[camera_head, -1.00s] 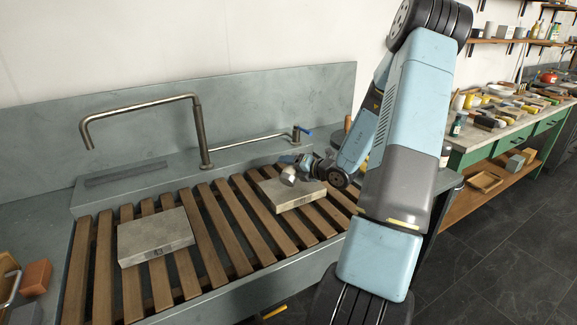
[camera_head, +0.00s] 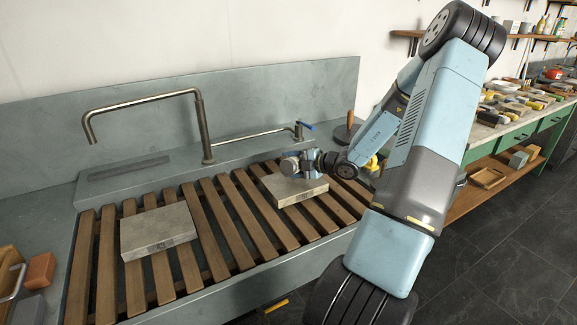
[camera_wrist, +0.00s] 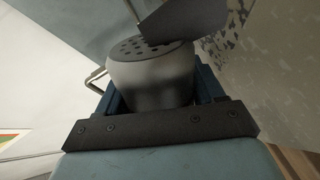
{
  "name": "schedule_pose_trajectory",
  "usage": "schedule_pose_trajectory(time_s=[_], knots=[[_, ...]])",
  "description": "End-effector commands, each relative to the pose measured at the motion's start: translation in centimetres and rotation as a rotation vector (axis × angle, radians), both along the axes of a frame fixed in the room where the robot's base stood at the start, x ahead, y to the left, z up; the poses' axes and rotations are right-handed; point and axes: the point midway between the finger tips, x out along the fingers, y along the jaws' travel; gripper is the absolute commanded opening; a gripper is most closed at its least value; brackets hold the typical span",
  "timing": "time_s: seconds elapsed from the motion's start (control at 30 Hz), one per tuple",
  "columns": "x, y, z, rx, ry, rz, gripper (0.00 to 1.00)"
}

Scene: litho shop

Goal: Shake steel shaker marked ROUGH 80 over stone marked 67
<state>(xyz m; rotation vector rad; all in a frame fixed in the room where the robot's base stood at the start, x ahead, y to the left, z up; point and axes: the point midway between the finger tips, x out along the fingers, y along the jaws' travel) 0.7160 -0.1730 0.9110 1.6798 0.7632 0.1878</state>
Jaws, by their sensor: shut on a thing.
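My gripper (camera_head: 303,163) is shut on a steel shaker (camera_head: 289,166), over the left part of the right-hand stone (camera_head: 302,190). In the wrist view the shaker (camera_wrist: 150,80) has a domed lid with several dark holes and sits between my fingers; a dark plate partly covers the lid. No marking on it is readable. The right-hand stone is a pale grey slab lying flat on the slats, with a mark on its front edge too small to read. A second grey stone (camera_head: 157,232) lies to the left, its front-edge mark also unreadable.
Both stones rest on a wooden slatted rack (camera_head: 230,228) over a grey sink. An orange block (camera_head: 40,270) lies at far left. A cluttered green bench (camera_head: 515,142) stands at right.

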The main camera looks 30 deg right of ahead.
Motion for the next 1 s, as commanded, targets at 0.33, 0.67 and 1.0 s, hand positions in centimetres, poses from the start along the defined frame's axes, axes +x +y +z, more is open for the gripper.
schedule_pose_trajectory(time_s=[0.33,0.67,1.0], knots=[[-0.1,2.1,0.1,-0.003,-0.003,0.003,0.31],[-0.1,4.0,0.1,-0.004,-0.004,0.003,0.31],[-0.2,5.9,0.0,-0.004,-0.002,0.004,0.31]])
